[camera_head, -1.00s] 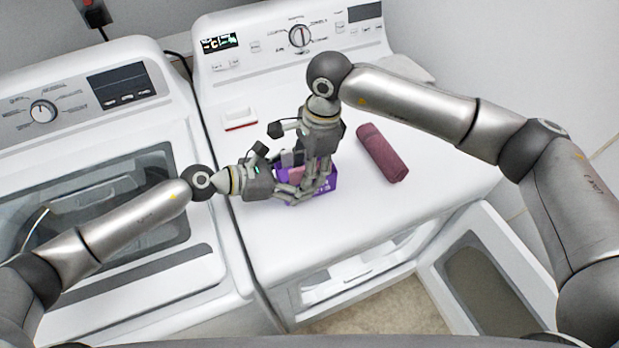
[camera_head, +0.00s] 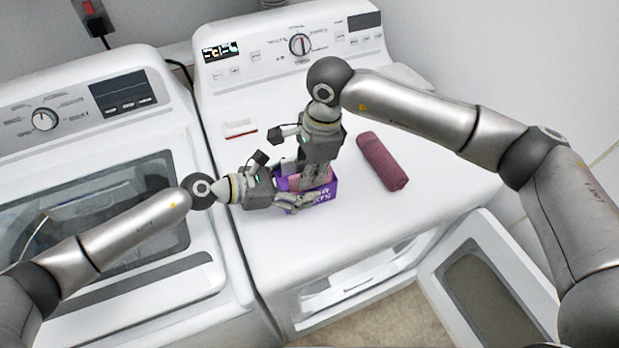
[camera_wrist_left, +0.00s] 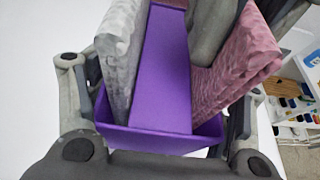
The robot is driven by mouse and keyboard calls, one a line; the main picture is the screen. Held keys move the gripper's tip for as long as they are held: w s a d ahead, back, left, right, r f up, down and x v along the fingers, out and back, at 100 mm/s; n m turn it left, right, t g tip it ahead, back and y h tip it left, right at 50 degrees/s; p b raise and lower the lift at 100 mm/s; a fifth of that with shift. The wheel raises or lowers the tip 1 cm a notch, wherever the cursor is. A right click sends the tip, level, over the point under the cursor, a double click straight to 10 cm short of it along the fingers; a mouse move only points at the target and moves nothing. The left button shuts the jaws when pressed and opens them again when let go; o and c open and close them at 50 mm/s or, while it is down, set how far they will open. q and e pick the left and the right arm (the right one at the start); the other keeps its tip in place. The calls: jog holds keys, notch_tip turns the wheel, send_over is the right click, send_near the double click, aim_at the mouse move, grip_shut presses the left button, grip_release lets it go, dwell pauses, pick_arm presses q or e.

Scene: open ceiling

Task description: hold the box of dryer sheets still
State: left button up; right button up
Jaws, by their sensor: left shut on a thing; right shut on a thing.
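The box of dryer sheets (camera_head: 324,197) is an open purple box on top of the right-hand machine. My left gripper (camera_head: 294,202) is shut on it from the left, with a finger along each side in the left wrist view. A grey-white folded cloth (camera_wrist_left: 121,50), a purple panel (camera_wrist_left: 163,75) and a pink folded cloth (camera_wrist_left: 237,55) stand upright in the box. My right gripper (camera_head: 316,178) points down into the box from above. Its fingers appear to lie on either side of the pink cloth, shut on it; their tips are partly hidden.
A dark red rolled towel (camera_head: 382,161) lies right of the box on the white machine top (camera_head: 300,245). A small white and red item (camera_head: 240,128) lies behind left. The machine's door (camera_head: 480,285) hangs open at lower right. Another machine (camera_head: 120,285) stands at left.

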pick_arm(q)
jog(key=shift+s+f, duration=0.2)
jog(key=shift+f, duration=0.15)
pick_arm(e)
notch_tip(320, 180, up, 10)
jog(key=shift+f, duration=0.1)
pick_arm(q)
jog(key=o, duration=1.1)
jog(key=shift+o, duration=0.2)
jog(key=shift+w, duration=0.1)
jog(key=shift+r, duration=0.1)
jog(key=shift+a+r, duration=0.2)
jog(key=shift+a, duration=0.3)
pick_arm(e)
jog(key=shift+w, duration=0.1)
pick_arm(q)
jog(key=v, duration=1.1)
jog(key=shift+d+r, duration=0.1)
jog(key=shift+r, duration=0.05)
